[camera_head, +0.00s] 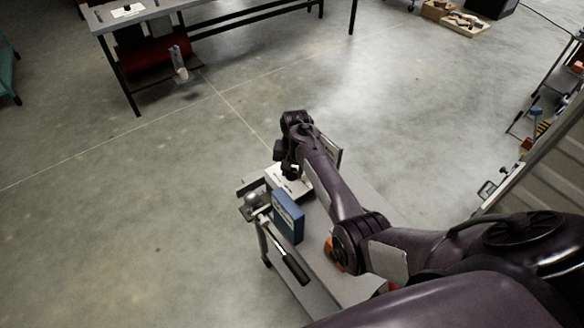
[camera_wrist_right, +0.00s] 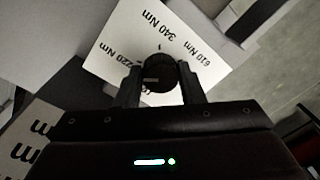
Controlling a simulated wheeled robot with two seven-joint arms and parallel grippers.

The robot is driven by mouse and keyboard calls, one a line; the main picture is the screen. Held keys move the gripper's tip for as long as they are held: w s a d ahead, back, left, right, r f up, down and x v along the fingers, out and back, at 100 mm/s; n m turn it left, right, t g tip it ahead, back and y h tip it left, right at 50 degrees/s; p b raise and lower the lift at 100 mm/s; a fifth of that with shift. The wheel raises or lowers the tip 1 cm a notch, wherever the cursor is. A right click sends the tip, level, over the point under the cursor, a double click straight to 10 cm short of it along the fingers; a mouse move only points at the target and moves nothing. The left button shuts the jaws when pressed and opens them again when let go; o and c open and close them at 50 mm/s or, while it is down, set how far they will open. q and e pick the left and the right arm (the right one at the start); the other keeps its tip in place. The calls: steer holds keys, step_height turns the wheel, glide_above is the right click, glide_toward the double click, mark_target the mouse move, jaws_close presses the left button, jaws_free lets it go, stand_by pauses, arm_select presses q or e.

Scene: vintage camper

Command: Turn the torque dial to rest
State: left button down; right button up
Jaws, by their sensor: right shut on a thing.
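The torque dial (camera_wrist_right: 161,73) is a dark round knob on a white plate (camera_wrist_right: 135,28) printed with "220 Nm", "340 Nm" and "610 Nm", in the right wrist view. My right gripper (camera_wrist_right: 163,85) is shut on the dial, one finger on each side of it. A small light mark shows on the knob. In the head view my right gripper (camera_head: 287,165) is over the white box (camera_head: 290,182) on the small cart, and my arm hides the dial there. My left gripper is in neither view.
The cart (camera_head: 318,262) also carries a blue box (camera_head: 288,216) and a black-handled tool (camera_head: 290,263), with an orange item (camera_head: 333,252) partly behind my arm. A workbench (camera_head: 170,18) stands at the back left. The concrete floor left of the cart is clear.

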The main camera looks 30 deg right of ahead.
mark_target(294, 171)
steer(key=n+p, duration=0.1)
steer(key=n, duration=0.1)
steer(key=n+p, duration=0.1)
steer(key=n, duration=0.2)
steer(key=shift+w+d+r+n, duration=0.1)
steer(key=shift+d+r+n, duration=0.05)
steer(key=shift+n, duration=0.15)
steer(key=n, duration=0.2)
steer(key=shift+n, duration=0.3)
steer(key=shift+n+g+p, duration=0.3)
steer(key=shift+n+p, duration=0.15)
steer(key=shift+n, duration=1.05)
steer(key=o, duration=1)
steer(key=shift+w+d+r+b, duration=0.1)
steer(key=shift+r+b, duration=0.05)
steer(key=shift+r, duration=1.75)
steer(key=shift+d+r+b, duration=0.1)
steer(key=shift+r+b, duration=0.05)
steer(key=shift+r, duration=1.75)
